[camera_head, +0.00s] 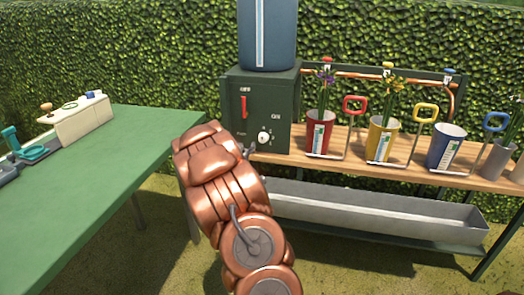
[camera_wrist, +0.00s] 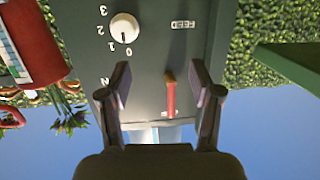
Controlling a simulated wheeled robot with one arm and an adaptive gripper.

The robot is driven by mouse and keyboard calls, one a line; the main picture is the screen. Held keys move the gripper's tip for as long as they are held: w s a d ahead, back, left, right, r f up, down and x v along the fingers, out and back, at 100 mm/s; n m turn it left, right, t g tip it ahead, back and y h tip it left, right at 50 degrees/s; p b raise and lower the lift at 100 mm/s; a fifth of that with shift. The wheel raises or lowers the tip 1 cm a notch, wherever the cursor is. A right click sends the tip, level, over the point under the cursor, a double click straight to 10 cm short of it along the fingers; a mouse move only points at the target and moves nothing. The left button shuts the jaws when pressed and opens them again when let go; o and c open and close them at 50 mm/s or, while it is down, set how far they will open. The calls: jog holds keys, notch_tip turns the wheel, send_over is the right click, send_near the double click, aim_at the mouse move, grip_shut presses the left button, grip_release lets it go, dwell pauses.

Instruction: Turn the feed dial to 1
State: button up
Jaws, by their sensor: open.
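The feed dial (camera_head: 264,137) is a white round knob on the front of a dark green box (camera_head: 284,100). It also shows in the wrist view (camera_wrist: 124,27), at upper left, with numbers 0 to 3 around it. Its small dark mark seems to point toward the 0. My gripper (camera_wrist: 160,78) is open and empty in front of the box face. The dial is beyond the left finger, apart from it. A red lever (camera_wrist: 170,95) on the same face appears between the fingers. In the head view my copper arm hides most of the gripper.
A blue tank (camera_head: 267,35) stands on the box. Red (camera_head: 318,135), yellow (camera_head: 381,140) and blue (camera_head: 445,147) cups stand right of it on a wooden shelf, above a grey trough (camera_head: 370,215). A green table (camera_head: 110,170) is at left.

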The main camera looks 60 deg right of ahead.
jog(key=m+h+b, duration=0.1)
jog(key=h, duration=0.1)
send_near(262, 139)
jog(key=w+d, duration=0.1)
jog(key=shift+g, duration=0.5)
jog(key=shift+b+x, duration=0.55)
jog(key=shift+x, duration=3.6)
jog(key=c, duration=1)
jog(key=shift+r, duration=0.1)
jog(key=shift+c, duration=0.6)
